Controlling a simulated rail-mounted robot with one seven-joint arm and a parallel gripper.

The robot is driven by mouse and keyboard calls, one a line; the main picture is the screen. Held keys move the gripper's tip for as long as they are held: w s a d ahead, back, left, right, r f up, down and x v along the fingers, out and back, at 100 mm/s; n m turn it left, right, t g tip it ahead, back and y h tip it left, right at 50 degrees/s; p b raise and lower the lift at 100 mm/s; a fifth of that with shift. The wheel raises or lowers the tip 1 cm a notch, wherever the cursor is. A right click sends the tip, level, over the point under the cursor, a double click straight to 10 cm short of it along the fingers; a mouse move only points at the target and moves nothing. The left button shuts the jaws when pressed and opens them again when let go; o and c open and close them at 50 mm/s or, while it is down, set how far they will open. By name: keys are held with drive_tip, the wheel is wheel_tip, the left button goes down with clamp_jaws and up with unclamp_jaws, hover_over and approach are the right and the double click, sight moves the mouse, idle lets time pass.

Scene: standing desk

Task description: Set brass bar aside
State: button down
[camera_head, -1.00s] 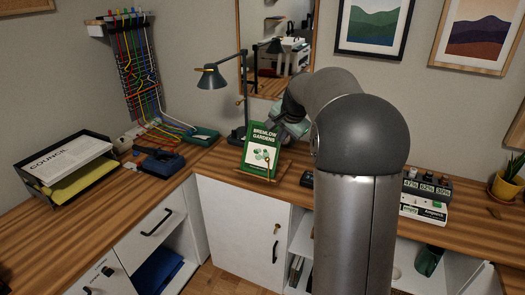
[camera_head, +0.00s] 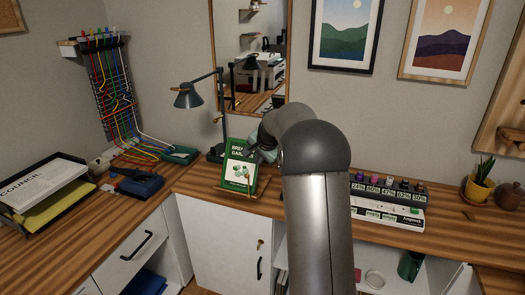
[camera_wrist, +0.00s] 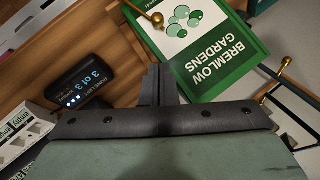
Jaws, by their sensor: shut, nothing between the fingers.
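A green and white book titled "Bremlow Gardens" (camera_head: 238,172) leans upright on a wooden stand (camera_head: 240,193) on the desk. In the wrist view, the book (camera_wrist: 208,60) is at the upper right. A thin brass bar with a round end (camera_wrist: 156,19) crosses in front of the book at the top of that view. My gripper (camera_wrist: 158,72) is shut and empty, with its dark fingers beside the book's lower-left edge in that view. The brass end is beyond the fingertips and apart from them. In the head view my arm mostly hides the gripper.
A black display reading "3 of 3" (camera_wrist: 86,83) lies left of the fingers in the wrist view. A desk lamp (camera_head: 195,96) stands behind the book. A paper tray (camera_head: 40,193) is far left.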

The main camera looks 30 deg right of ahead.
hover_over(248, 185)
drive_tip(key=d, duration=0.1)
drive_tip(key=shift+s+d+f+p, duration=0.1)
drive_tip(key=shift+s+f+p, duration=0.1)
drive_tip(key=shift+f, duration=0.9)
drive_tip(key=shift+s+f+p, duration=0.1)
drive_tip(key=shift+s+f, duration=0.1)
drive_tip(key=shift+f, duration=0.9)
